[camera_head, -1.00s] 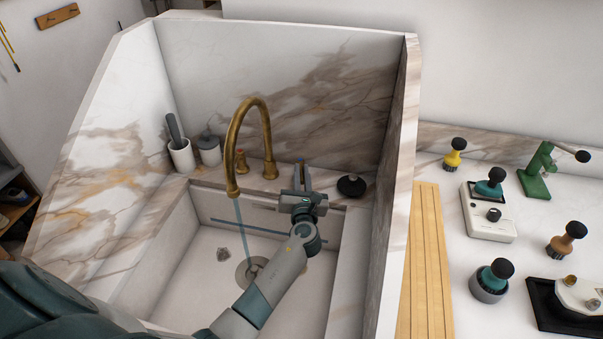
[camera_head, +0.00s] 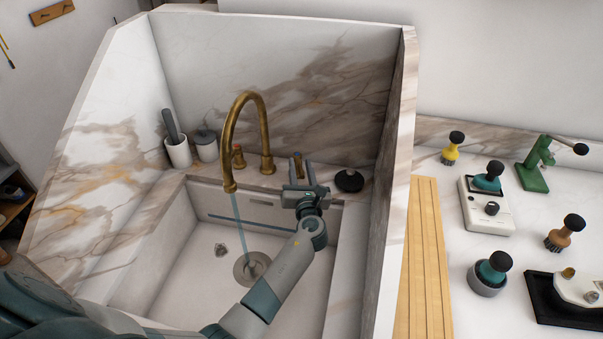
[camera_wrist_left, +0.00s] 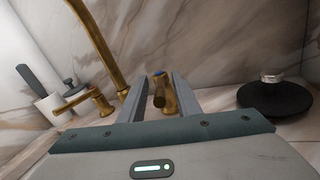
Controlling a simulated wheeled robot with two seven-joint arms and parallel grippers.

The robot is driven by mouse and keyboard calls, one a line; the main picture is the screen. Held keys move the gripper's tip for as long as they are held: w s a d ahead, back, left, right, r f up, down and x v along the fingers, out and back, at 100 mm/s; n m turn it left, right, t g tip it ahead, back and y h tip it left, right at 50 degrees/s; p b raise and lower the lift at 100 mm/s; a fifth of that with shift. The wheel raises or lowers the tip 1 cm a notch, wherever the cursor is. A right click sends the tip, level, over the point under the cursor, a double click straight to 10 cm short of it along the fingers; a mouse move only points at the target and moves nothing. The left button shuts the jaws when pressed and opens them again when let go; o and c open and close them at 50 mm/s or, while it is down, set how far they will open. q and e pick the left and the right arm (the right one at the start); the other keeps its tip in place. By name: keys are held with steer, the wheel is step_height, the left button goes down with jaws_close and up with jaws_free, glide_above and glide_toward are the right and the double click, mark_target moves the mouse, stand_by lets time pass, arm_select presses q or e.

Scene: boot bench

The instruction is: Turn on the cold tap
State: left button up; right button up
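The cold tap is a brass valve with a blue mark on top (camera_wrist_left: 163,92), standing on the ledge right of the spout. My left gripper (camera_head: 297,168) is at it. In the left wrist view, the fingers stand apart on both sides of the valve; whether either touches it I cannot tell. The brass gooseneck spout (camera_head: 248,107) arches over the sink, and a pale blue stream (camera_head: 239,222) falls from it toward the drain. Another brass valve with a reddish top (camera_head: 238,157) stands left of the spout base; its side lever shows in the left wrist view. My right gripper is not in view.
The sink basin (camera_head: 190,270) lies below, with tall marble walls around it. A black round stopper (camera_head: 348,181) is right of the gripper. A white cup (camera_head: 179,153) and a lidded jar (camera_head: 206,147) stand at the left. Brushes and a green press (camera_head: 534,167) are on the right counter.

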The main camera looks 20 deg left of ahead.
arm_select(q)
steer(key=shift+s, duration=0.1)
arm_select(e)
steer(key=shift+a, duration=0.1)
